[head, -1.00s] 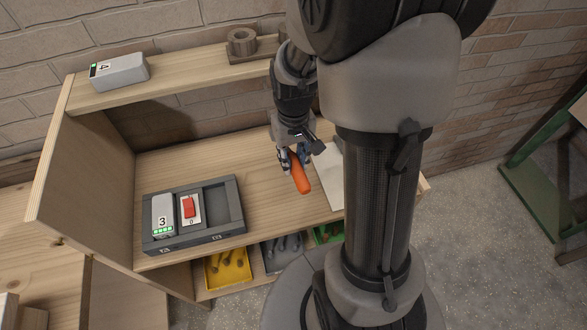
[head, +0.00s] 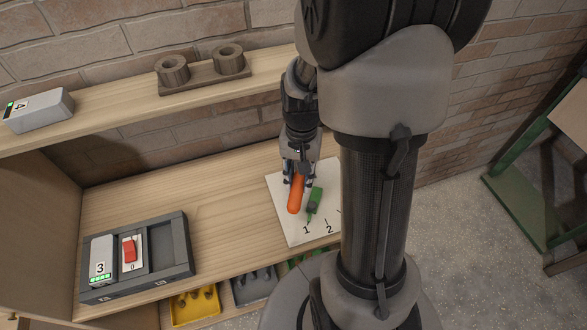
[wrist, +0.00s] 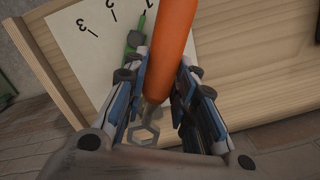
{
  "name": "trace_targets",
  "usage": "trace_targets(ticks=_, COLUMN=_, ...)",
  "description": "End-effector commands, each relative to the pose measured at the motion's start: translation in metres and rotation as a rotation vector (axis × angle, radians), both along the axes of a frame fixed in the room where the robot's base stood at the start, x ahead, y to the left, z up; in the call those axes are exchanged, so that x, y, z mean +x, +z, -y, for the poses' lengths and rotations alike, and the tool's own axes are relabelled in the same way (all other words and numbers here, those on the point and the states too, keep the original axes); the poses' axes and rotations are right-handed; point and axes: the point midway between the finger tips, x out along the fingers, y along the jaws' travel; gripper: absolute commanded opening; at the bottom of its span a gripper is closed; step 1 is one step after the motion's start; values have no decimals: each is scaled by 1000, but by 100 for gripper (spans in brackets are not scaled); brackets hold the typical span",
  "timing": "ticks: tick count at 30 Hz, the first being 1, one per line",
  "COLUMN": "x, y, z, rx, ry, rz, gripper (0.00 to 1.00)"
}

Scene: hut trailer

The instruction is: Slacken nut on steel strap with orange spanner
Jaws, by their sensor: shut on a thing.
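My gripper (head: 299,175) is shut on the orange spanner (head: 295,194) and holds it over the left part of a numbered white sheet. In the wrist view the spanner's orange handle (wrist: 170,45) runs up from between the fingers (wrist: 163,95). Its grey metal end with a hexagonal opening (wrist: 143,132) shows near the base of the fingers. I cannot tell whether the spanner touches the sheet. I cannot make out a steel strap or its nut in either view.
A green-handled tool (head: 315,200) lies on the white sheet (head: 285,205), close beside the spanner. A dark tray (head: 178,268) with a red switch (head: 129,249) stands left on the bench. Yellow (head: 195,305) and grey (head: 253,287) bins sit below. The bench between tray and sheet is clear.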

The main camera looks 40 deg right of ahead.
Motion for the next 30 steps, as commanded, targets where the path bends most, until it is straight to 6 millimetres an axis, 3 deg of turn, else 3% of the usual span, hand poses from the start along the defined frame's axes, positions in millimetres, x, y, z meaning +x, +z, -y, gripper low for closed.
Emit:
trace_targets(ticks=12, x=-1, y=0, z=0, rx=1, ry=-14, rz=-2, gripper=0)
trace_targets(ticks=22, x=-1, y=-51, z=0, rx=1, ry=-12, rz=-4, gripper=0)
trace_targets(ticks=24, x=9, y=-41, z=-7, rx=1, ry=-105, rz=-3, gripper=0)
trace_targets(ticks=30, x=34, y=-39, z=-24, rx=1, ry=-367, rz=-3, gripper=0)
